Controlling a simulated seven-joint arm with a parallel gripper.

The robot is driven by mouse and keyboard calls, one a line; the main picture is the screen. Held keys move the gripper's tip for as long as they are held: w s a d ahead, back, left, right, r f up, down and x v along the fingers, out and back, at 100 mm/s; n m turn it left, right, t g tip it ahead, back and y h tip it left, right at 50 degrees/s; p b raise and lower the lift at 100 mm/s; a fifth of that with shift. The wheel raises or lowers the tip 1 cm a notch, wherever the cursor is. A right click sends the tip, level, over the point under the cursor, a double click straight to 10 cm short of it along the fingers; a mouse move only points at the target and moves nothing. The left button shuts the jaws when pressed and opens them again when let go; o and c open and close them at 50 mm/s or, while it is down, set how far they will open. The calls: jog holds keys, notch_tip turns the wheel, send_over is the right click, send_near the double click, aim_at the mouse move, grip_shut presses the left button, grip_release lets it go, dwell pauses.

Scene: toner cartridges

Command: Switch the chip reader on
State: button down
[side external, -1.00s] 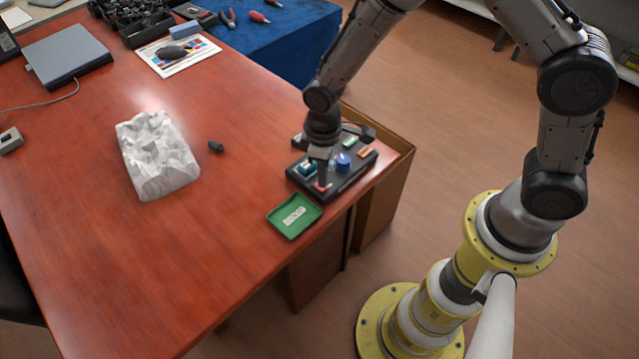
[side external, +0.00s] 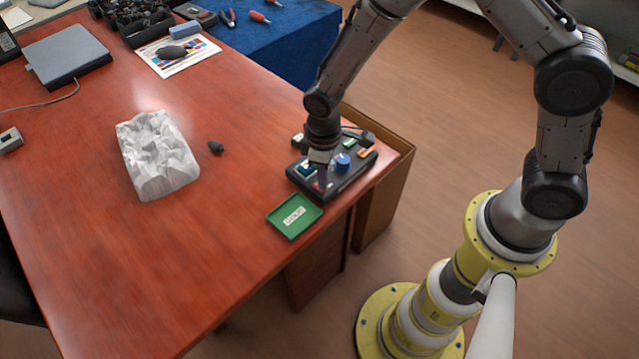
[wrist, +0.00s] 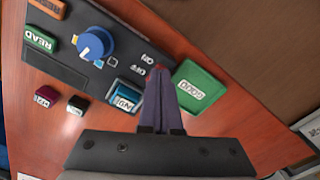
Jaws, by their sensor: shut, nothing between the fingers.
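The chip reader (side external: 335,188) is a black box near the right edge of the desk. It carries a blue knob (side external: 343,162), which also shows in the wrist view (wrist: 93,44). A small red switch area (wrist: 155,69) lies beside the ON and OFF print at one end of the panel. My gripper (side external: 323,184) is shut and empty, pointing down at this end. In the wrist view its fingertips (wrist: 160,69) overlap the red part and hide most of it. I cannot tell whether they touch it, or which way the switch is set.
A green tray (side external: 294,216) with a label lies close to the reader. A blue-and-white labelled block (wrist: 126,95) sits at the reader's edge. Two small dark blocks, one reddish (wrist: 45,96) and one black (wrist: 76,105), are nearby.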

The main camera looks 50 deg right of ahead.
jog(key=shift+f, duration=0.4)
jog(key=shift+r, duration=3.55)
